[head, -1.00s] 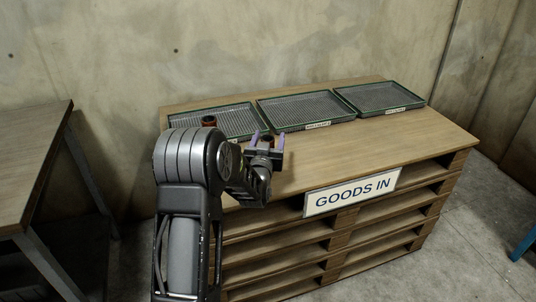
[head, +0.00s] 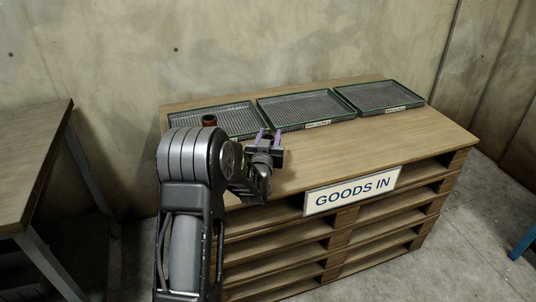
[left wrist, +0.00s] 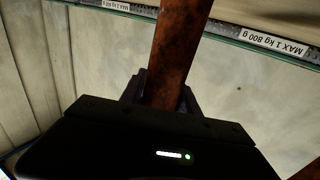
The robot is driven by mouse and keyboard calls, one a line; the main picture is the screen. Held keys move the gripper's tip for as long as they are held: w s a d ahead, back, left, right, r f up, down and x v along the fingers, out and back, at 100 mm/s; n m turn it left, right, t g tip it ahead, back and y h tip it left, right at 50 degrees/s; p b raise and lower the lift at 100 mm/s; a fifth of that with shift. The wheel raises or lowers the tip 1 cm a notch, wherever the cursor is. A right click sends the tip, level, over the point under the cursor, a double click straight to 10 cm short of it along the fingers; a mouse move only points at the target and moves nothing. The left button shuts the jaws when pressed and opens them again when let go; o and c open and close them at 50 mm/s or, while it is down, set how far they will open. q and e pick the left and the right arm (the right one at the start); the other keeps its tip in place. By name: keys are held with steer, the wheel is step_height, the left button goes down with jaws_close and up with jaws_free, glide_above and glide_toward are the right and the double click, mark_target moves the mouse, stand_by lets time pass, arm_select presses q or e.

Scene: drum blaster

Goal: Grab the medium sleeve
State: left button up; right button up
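A rust-brown sleeve (left wrist: 176,50) stands between the fingers of my left gripper (left wrist: 163,92) in the left wrist view, with a finger against each side. In the head view my left gripper (head: 269,137) is over the front of the pallet-stack top, its purple fingertips close around the sleeve, of which only a small dark part shows. Its lower end is hidden. Another brown sleeve (head: 209,120) stands upright at the left tray, partly hidden behind my arm. I cannot tell the sizes apart for certain. My right gripper is not in view.
Three green-rimmed mesh trays, left (head: 243,105), middle (head: 327,121) and right (head: 421,101), line the back of the wooden top (head: 380,140). A GOODS IN sign (head: 353,192) hangs on the front. A wooden table (head: 35,150) stands at the left. The right front is clear.

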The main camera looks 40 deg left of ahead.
arm_select(q)
jaws_close()
stand_by(0.8)
steer(key=shift+r, duration=0.1)
